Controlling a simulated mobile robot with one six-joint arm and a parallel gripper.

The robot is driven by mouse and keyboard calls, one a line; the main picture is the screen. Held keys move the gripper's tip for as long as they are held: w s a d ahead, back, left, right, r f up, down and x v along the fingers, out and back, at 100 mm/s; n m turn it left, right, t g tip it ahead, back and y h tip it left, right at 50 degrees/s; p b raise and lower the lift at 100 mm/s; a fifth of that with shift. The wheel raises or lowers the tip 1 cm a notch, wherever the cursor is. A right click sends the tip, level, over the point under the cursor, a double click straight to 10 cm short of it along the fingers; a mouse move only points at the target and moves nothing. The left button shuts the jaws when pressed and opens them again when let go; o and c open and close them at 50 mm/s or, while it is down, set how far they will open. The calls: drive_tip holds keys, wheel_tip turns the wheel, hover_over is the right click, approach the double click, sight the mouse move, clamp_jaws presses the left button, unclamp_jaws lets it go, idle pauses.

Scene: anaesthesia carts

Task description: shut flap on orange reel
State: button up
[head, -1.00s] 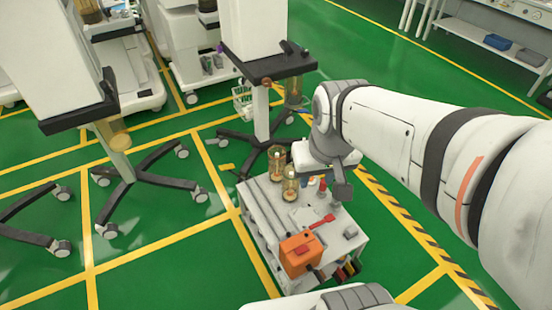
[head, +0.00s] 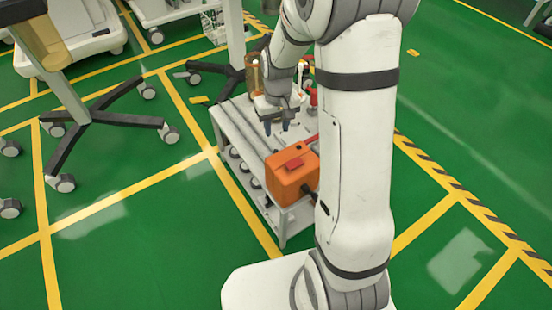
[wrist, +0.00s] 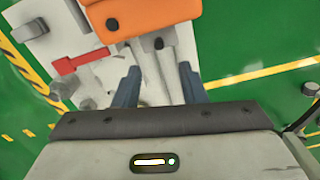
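The orange reel (head: 287,184) is a boxy orange case on top of the small grey cart, with a red piece (head: 292,164) on its upper face and a dark stub low on its right side. In the wrist view the orange case (wrist: 150,14) fills the top edge, only partly in frame. I cannot tell which part is the flap or how far it stands open. My gripper (head: 276,131) points down over the cart, behind the reel and apart from it. In the wrist view its two dark fingers (wrist: 160,84) are spread, with nothing between them.
The grey cart top (head: 238,132) has long grooves. A red-handled tool (wrist: 80,60) lies on it beside the reel. An amber-glass cylinder (head: 253,76) stands at its far end. A wheeled stand base (head: 90,115) is at left.

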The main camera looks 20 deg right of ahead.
drive_tip(key=f+b, duration=0.1)
drive_tip(key=f, duration=0.2)
drive_tip(key=f+b, duration=0.2)
drive_tip(key=f, duration=0.2)
drive_tip(key=w+f+b, duration=0.1)
drive_tip(key=f, duration=0.3)
drive_tip(key=shift+f, duration=0.2)
clamp_jaws()
drive_tip(key=shift+d, duration=0.1)
drive_tip(key=shift+r, duration=0.1)
